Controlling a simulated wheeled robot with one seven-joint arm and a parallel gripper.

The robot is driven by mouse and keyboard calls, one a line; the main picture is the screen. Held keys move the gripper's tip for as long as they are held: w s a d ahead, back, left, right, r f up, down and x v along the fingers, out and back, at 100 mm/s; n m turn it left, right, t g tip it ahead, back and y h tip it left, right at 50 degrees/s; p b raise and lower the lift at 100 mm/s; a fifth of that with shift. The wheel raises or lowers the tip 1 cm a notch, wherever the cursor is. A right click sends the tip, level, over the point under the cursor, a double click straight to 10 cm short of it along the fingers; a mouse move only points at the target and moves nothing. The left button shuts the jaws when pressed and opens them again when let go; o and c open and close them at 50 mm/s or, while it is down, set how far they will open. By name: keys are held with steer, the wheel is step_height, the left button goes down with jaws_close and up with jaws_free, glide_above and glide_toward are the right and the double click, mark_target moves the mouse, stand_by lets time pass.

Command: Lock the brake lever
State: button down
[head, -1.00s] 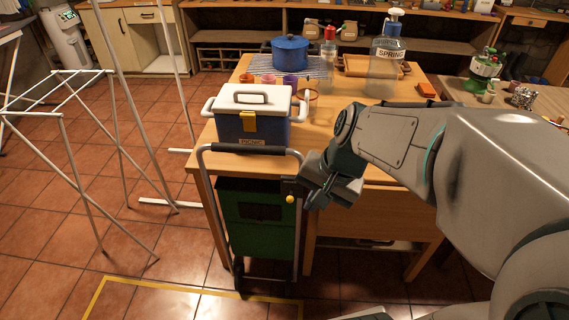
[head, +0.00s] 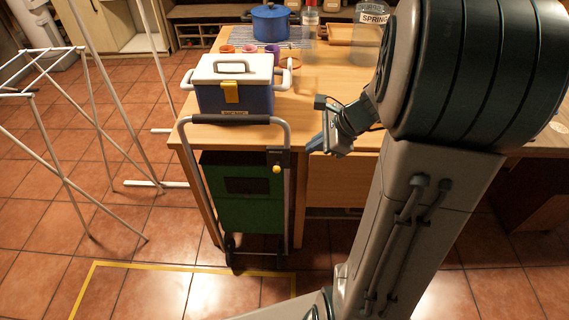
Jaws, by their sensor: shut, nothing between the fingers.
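The brake lever (head: 277,168) shows as a small dark bracket with a yellow knob. It sits on the right upright of a green trolley (head: 240,195) with a black-gripped push handle (head: 235,119). Which way the lever is set is too small to tell. My gripper (head: 312,146) is shut and empty. It is just right of the lever and slightly above it in the picture, with a small gap between them. My arm comes in from the right.
A wooden table (head: 340,85) stands behind the trolley, bearing a blue-and-white cooler (head: 235,95), a blue pot (head: 271,22) and small cups. A white drying rack (head: 60,130) stands at left. Yellow tape (head: 180,270) marks clear tiled floor in front.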

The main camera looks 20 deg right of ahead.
mark_target(279, 168)
steer(key=b+x, duration=0.2)
steer(key=x, duration=1.1)
steer(key=shift+a+f, duration=0.15)
steer(key=shift+f, duration=0.05)
steer(key=shift+a+f+b, duration=0.1)
steer(key=shift+f+b, duration=0.05)
steer(key=shift+b, duration=0.25)
